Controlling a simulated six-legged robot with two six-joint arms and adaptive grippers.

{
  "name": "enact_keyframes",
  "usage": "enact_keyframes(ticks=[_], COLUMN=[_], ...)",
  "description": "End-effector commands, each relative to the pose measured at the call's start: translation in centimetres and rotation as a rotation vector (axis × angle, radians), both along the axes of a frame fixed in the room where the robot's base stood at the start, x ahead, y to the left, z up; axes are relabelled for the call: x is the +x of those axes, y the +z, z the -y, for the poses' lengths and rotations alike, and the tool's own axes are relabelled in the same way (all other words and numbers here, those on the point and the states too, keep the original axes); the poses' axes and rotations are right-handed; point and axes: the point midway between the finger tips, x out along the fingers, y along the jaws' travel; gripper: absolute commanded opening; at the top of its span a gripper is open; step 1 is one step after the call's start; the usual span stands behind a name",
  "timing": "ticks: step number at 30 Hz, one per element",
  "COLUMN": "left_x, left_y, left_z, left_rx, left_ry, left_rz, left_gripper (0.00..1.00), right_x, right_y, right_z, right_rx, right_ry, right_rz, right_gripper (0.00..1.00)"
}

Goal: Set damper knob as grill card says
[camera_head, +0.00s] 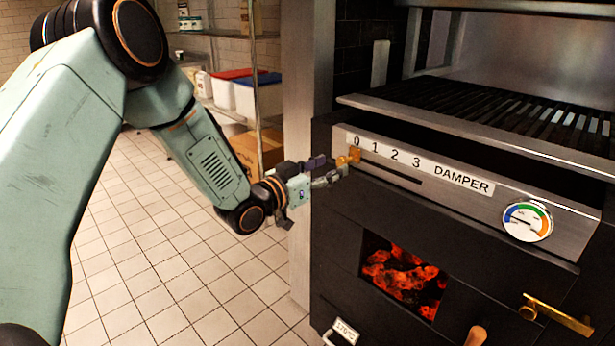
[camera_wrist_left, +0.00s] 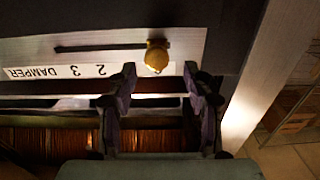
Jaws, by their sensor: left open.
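The brass damper knob (camera_head: 348,157) sits at the left end of its slot, just below the 0 of the white 0-1-2-3 DAMPER scale (camera_head: 432,170). In the left wrist view, which is upside down, the knob (camera_wrist_left: 157,57) is at the right end of the slot. My left gripper (camera_head: 330,170) is open, close in front of the knob. In the wrist view the knob is just beyond the gap between the open fingertips (camera_wrist_left: 160,78), not gripped. My right gripper is not in view.
A round gauge (camera_head: 527,221) is right of the scale. Below, glowing coals (camera_head: 403,277) show through an opening, with a brass latch (camera_head: 556,316) at right. The grill grate (camera_head: 500,110) is above. A shelf with tubs (camera_head: 258,95) stands behind; tiled floor is clear.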

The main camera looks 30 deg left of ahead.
Motion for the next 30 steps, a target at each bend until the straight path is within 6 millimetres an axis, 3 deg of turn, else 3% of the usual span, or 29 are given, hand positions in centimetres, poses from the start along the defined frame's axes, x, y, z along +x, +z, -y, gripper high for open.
enact_keyframes(ticks=[4, 12, 19, 30], left_x=[-2.6, -5.6, -6.7, -6.8], left_y=[0.1, 0.1, 0.1, 0.1], left_z=[-1.0, -2.2, -2.4, -2.4], left_rx=[-0.007, -0.004, 0.0, 0.002], left_ry=[0.004, 0.004, 0.001, 0.0], left_rz=[0.001, 0.001, 0.001, 0.002], left_gripper=[0.51, 0.51, 0.51, 0.51], right_x=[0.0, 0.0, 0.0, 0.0], right_y=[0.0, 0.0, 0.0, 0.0], right_z=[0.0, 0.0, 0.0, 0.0], right_rx=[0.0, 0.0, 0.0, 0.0], right_ry=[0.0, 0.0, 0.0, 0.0], right_rz=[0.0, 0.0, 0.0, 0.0], right_gripper=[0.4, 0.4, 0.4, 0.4])
